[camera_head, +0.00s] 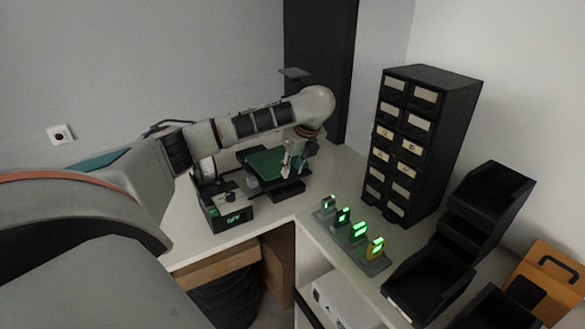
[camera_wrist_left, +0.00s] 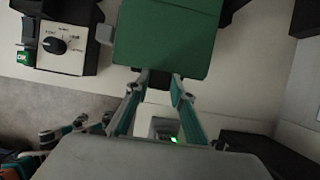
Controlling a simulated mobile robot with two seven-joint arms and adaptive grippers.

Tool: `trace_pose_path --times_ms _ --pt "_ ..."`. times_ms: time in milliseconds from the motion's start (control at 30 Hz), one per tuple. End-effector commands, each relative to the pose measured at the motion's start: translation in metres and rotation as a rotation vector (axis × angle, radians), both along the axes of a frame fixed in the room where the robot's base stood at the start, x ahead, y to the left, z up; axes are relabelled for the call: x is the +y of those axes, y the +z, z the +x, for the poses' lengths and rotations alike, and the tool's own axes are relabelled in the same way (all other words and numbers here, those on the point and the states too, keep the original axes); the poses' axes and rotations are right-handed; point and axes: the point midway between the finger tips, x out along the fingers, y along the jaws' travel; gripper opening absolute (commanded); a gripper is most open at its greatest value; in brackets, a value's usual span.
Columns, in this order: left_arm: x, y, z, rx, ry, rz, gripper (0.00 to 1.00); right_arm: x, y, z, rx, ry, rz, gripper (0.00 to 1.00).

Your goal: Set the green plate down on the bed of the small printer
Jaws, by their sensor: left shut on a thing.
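The green plate (camera_head: 262,162) is flat and level at the back of the bench, over the small dark printer (camera_head: 285,189). It also shows in the wrist view (camera_wrist_left: 166,38), filling the top middle. My left gripper (camera_head: 289,168) is shut on the plate's near edge; its fingertips (camera_wrist_left: 160,80) meet that edge in the wrist view. The plate and my gripper hide most of the printer's bed. I cannot tell whether the plate touches the bed or hovers just above it. My right gripper is in neither view.
A rack of several green-lit devices (camera_head: 350,233) stands to the right. Beyond are a black drawer cabinet (camera_head: 415,140) and black bins (camera_head: 487,205). The bench between printer and rack is clear.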

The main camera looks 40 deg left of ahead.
Motion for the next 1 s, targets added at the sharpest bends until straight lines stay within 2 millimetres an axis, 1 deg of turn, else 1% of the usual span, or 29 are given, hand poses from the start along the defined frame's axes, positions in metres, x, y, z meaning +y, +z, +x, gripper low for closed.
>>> trace_pose_path --times_ms 333,833,867,900,933,1000 --pt "0.000 -0.009 0.000 0.001 -0.001 0.001 0.00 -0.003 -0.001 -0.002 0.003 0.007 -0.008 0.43" --pt "0.000 -0.022 0.000 0.000 0.000 0.001 0.00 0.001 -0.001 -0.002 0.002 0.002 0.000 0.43" --pt "0.000 -0.023 0.000 0.000 0.000 0.000 0.26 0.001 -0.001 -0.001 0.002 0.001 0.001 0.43" --pt "0.000 -0.022 0.000 0.000 0.000 0.000 0.36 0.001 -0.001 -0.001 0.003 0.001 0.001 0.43" --pt "0.000 -0.022 0.000 0.000 0.000 0.000 0.43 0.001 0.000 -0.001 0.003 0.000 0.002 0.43" --pt "0.000 -0.022 0.000 0.000 0.000 0.000 0.43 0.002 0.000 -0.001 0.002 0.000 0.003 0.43"
